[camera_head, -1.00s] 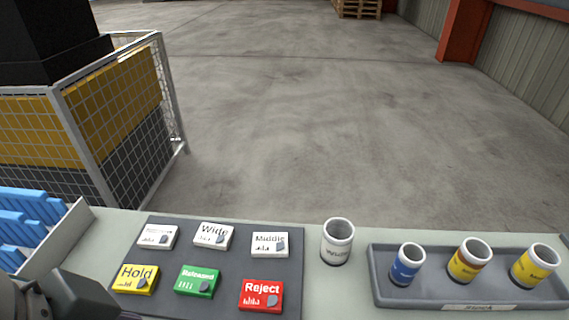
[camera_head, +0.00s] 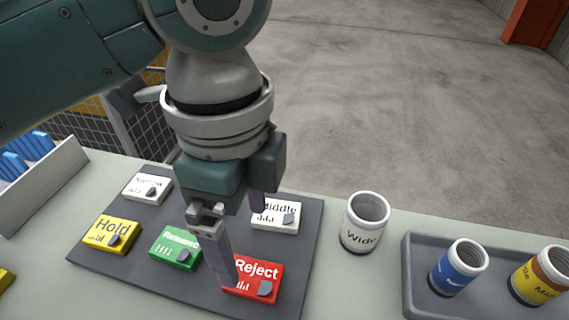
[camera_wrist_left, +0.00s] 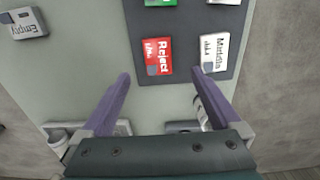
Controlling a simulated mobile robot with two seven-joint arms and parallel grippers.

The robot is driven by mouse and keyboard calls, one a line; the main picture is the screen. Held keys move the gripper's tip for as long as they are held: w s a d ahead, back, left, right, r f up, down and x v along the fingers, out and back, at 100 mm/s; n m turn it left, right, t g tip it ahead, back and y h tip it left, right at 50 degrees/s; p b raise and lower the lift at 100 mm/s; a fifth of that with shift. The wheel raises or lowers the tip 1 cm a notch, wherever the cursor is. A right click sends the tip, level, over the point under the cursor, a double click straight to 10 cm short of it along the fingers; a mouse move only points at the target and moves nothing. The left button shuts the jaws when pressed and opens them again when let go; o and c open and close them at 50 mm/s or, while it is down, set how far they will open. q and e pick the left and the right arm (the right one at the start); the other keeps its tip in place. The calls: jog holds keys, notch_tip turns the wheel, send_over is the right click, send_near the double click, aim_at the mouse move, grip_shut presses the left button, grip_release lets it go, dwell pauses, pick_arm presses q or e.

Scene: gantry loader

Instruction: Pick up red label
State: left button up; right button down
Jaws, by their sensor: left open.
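The red label block marked Reject (camera_head: 262,270) lies flat at the front right of a dark grey mat (camera_head: 208,284). My left gripper (camera_head: 240,243) is open and empty above the mat, pointing down. In the head view its near finger overlaps the left edge of the red label, and its far finger shows by the white Middle label (camera_head: 270,219). In the left wrist view the red label (camera_wrist_left: 157,57) lies ahead of the spread purple fingers (camera_wrist_left: 163,85), between their lines. I cannot tell the height above it. My right gripper is not in view.
The green Released label (camera_head: 168,251), yellow Hold label (camera_head: 108,236) and a white label (camera_head: 143,190) share the mat. A white Wide cup (camera_head: 362,238) stands to its right. A grey tray (camera_head: 411,276) farther right holds several cups. A grey Empty block (camera_wrist_left: 24,24) shows in the wrist view.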

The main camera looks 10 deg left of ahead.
aim_at(253, 276)
pick_arm(q)
jog(key=f+b, duration=0.1)
jog(key=f, duration=0.3)
jog(key=f+b, duration=0.1)
jog(key=f, duration=0.4)
jog(key=shift+s+d, duration=0.15)
jog(key=shift+s, duration=0.05)
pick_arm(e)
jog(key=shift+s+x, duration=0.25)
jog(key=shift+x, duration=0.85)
pick_arm(q)
jog(key=shift+r, duration=0.1)
jog(key=c, duration=1.4)
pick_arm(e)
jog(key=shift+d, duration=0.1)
